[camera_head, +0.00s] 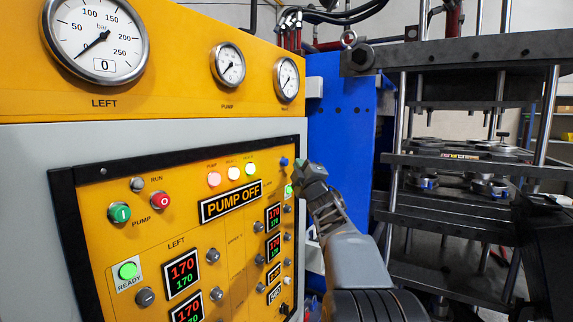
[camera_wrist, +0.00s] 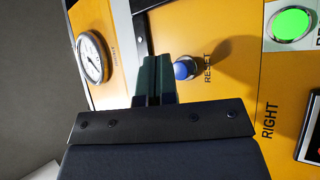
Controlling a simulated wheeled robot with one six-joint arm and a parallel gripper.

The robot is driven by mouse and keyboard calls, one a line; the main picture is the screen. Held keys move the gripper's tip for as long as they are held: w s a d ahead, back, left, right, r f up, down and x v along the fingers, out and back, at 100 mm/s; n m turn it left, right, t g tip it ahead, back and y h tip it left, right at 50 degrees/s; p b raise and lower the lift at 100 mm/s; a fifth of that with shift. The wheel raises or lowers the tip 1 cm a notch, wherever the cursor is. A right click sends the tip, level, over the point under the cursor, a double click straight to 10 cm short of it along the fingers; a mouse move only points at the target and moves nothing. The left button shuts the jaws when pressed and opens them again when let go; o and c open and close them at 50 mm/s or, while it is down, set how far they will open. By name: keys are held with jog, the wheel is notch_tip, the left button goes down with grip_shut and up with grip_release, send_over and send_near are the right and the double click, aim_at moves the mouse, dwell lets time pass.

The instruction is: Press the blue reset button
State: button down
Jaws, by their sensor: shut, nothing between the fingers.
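The blue reset button (camera_head: 284,161) sits at the upper right of the yellow control panel, just left of my gripper in the head view. In the wrist view the blue button (camera_wrist: 185,68) is beside the word RESET, just right of my fingers. My gripper (camera_head: 311,171) is shut and empty, with dark green fingertips close to the panel. In the wrist view the shut gripper (camera_wrist: 155,70) points toward the panel, and its tips lie left of the button. I cannot tell whether they touch the panel.
A lit green button (camera_wrist: 291,24) is to the right of the reset button in the wrist view. Pressure gauges (camera_head: 228,64) are above the panel. Displays (camera_head: 181,273) and knobs fill the panel below. The press (camera_head: 470,165) with metal plates stands at the right.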

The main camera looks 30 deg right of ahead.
jog(key=shift+s+d, duration=0.35)
jog(key=shift+s, duration=0.35)
jog(key=shift+s+d, duration=0.4)
jog(key=shift+s, duration=0.25)
jog(key=shift+s+d, duration=0.35)
jog(key=shift+s, duration=0.35)
